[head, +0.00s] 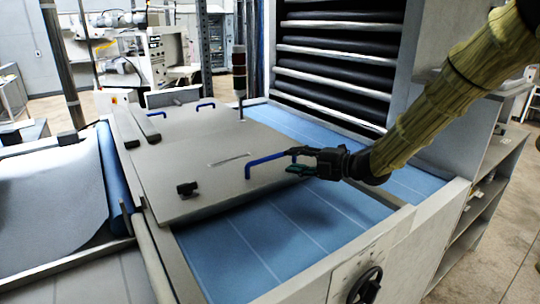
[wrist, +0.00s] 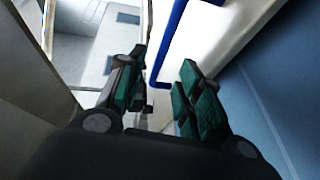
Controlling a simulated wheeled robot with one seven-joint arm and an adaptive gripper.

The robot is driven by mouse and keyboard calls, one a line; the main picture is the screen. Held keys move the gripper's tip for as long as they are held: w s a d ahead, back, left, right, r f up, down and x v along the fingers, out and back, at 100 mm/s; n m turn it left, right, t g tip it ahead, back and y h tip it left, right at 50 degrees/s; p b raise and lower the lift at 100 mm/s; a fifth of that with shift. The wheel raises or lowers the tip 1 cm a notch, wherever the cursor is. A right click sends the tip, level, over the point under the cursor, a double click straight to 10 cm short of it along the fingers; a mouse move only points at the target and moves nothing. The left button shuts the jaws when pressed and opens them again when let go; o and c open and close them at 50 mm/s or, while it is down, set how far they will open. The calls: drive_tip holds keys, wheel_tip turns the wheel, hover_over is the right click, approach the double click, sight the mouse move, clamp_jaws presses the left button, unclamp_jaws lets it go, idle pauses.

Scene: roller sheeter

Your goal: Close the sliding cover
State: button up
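The sliding cover (head: 200,150) is a flat grey panel lying over part of the blue bed (head: 290,225). A bent blue handle (head: 265,160) stands at its right edge. My gripper (head: 297,160) is at the handle's right end, its arm coming from the upper right. In the wrist view, my gripper (wrist: 160,82) is open, with green-padded fingers apart. The blue handle (wrist: 169,40) runs down into the gap between them. I cannot tell whether a finger touches it. The handle's far end is partly hidden by the fingers in the head view.
A black handwheel (head: 366,287) is on the front frame. Black rollers (head: 335,70) stand behind. Bare blue bed lies right of the cover.

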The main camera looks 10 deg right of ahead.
sight(274, 158)
drive_tip(key=x, duration=0.2)
drive_tip(key=p+x, duration=0.1)
drive_tip(key=x, duration=0.1)
drive_tip(key=p+x, duration=0.1)
drive_tip(key=x, duration=0.2)
drive_tip(key=shift+w+d+f, duration=0.35)
drive_tip(key=shift+w+f, duration=0.05)
drive_tip(key=shift+w+a+r+p, duration=0.1)
drive_tip(key=shift+a+p, duration=0.2)
drive_tip(key=shift+a, duration=0.05)
drive_tip(key=shift+a+r, duration=0.15)
drive_tip(key=shift+a, duration=0.25)
drive_tip(key=shift+w+a+f, duration=0.15)
drive_tip(key=shift+w+f, duration=0.25)
drive_tip(key=shift+w, duration=0.15)
drive_tip(key=shift+s+r, duration=0.2)
drive_tip(key=shift+s, duration=0.05)
drive_tip(key=shift+w+f, duration=0.1)
clamp_jaws()
